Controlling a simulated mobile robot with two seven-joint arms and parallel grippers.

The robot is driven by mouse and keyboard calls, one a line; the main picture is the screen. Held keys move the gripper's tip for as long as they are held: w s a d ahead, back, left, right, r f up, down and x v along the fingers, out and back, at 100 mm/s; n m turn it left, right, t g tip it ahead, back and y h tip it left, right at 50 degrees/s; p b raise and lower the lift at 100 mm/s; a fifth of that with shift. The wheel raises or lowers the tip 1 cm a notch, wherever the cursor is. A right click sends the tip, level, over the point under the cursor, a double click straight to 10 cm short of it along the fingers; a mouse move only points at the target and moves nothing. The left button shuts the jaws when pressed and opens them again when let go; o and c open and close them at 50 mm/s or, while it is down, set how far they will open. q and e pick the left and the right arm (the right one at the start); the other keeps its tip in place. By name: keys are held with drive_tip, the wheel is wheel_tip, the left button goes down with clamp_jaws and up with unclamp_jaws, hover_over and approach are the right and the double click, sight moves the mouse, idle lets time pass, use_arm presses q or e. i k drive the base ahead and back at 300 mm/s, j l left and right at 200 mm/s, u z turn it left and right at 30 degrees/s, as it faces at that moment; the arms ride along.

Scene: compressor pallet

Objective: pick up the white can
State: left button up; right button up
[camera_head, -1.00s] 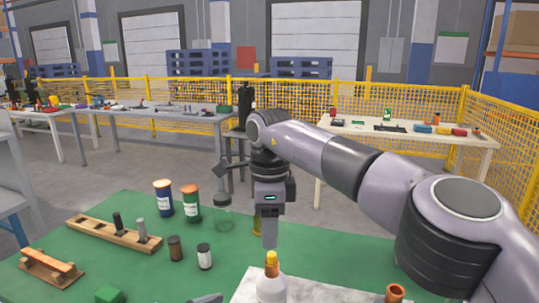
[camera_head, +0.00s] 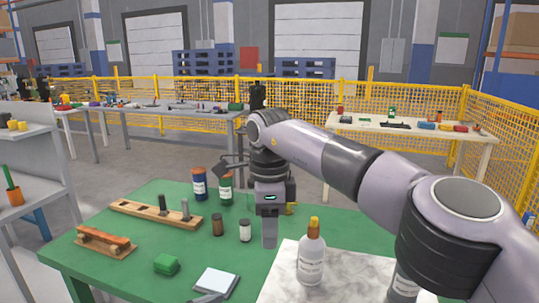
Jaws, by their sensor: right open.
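The small white can (camera_head: 244,231) with a dark lid stands upright on the green table (camera_head: 330,218). My right gripper (camera_head: 269,240) points down just right of the can in the picture. It is open, seen nearly edge-on, with nothing visible between its fingers. I cannot tell its exact height or depth relative to the can. A grey tip (camera_head: 207,298) at the bottom edge looks like part of my left gripper; its jaws are not clear.
A brown jar (camera_head: 217,225) stands left of the can. A white bottle (camera_head: 311,260) stands on a marbled board (camera_head: 275,288) at right. A wooden rack (camera_head: 130,211) and green block (camera_head: 166,264) are left.

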sight(312, 247)
drive_tip(key=k+j, duration=0.75)
drive_tip(key=j, duration=0.15)
